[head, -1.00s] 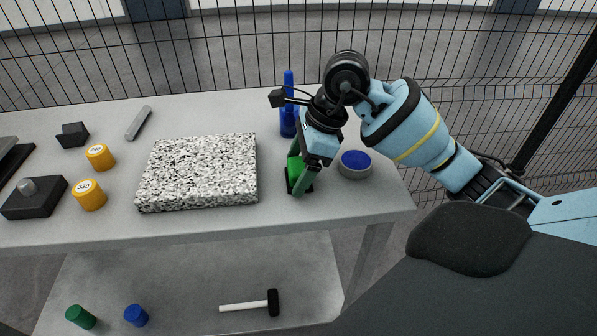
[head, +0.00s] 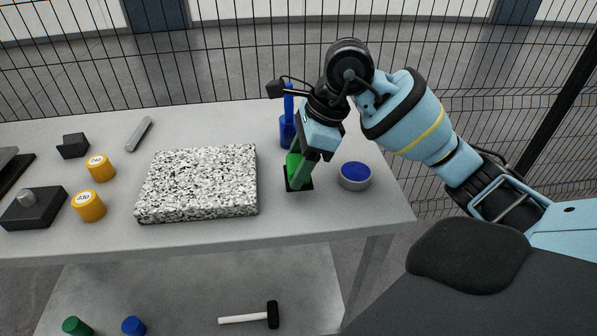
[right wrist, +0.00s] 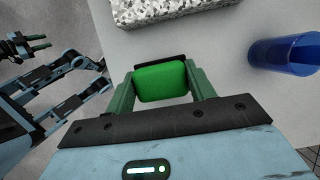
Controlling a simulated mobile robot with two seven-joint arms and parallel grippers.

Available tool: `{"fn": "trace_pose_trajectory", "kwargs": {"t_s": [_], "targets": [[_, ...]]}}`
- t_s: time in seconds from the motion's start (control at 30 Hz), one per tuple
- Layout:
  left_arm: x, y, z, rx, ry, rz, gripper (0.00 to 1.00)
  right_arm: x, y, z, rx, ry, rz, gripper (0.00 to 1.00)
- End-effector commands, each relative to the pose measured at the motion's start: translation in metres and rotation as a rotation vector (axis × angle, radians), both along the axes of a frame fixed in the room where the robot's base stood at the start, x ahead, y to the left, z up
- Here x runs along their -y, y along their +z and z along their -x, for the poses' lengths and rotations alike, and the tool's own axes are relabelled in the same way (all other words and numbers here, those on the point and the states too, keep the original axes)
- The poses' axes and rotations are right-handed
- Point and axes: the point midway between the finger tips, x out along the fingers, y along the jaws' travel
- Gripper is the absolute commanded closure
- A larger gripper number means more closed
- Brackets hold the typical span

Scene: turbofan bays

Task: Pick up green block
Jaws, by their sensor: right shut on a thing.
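The green block (head: 292,164) is at the right part of the grey table, by a small black base (head: 304,187). My right gripper (head: 299,176) points down at it and hides part of it in the head view. In the right wrist view the block (right wrist: 161,82) sits between the two green fingers of my right gripper (right wrist: 161,85), which is shut on it. I cannot tell whether the block is clear of the base. My left gripper (right wrist: 39,43) shows small at the left of the right wrist view, its fingers apart and empty.
A speckled slab (head: 198,184) lies left of the block. A blue bottle-like thing (head: 287,130) stands behind, and a blue-topped round tin (head: 355,176) is at the right. Orange weights (head: 88,206) are at the left. A mallet (head: 250,318) lies on the lower shelf.

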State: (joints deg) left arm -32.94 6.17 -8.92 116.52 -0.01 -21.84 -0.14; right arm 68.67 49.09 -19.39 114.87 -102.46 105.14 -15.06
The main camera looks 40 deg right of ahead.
Motion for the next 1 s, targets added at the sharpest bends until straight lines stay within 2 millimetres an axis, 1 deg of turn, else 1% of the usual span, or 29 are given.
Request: {"fn": "trace_pose_trajectory", "kwargs": {"t_s": [0.03,0.17,0.3,0.5,0.6,0.7,0.83,1.0], "targets": [[0.0,-0.001,0.0,-0.001,0.0,0.0,0.64,-0.012,-0.002,0.008,-0.001,0.011,0.0,0.78],[0.0,-0.002,0.001,-0.002,0.0,0.0,0.64,-0.037,0.001,0.025,-0.001,0.013,0.0,0.78],[0.0,-0.003,0.001,-0.003,0.0,0.001,0.64,-0.067,0.005,0.046,0.001,0.014,-0.001,0.78],[0.0,-0.003,0.001,-0.002,-0.001,0.0,0.64,-0.103,0.009,0.071,0.001,0.012,-0.002,0.78],[0.0,-0.002,0.001,-0.002,0.0,0.0,0.64,-0.115,0.01,0.08,-0.001,0.011,-0.003,0.78],[0.0,-0.002,0.0,-0.002,-0.001,0.0,0.64,-0.123,0.011,0.085,-0.001,0.008,-0.002,0.78],[0.0,-0.002,0.0,-0.001,-0.001,0.001,0.64,-0.129,0.012,0.089,-0.001,0.007,-0.001,0.78],[0.0,-0.002,0.0,-0.001,0.0,0.0,0.64,-0.13,0.012,0.09,-0.002,0.004,-0.001,0.78]]}}
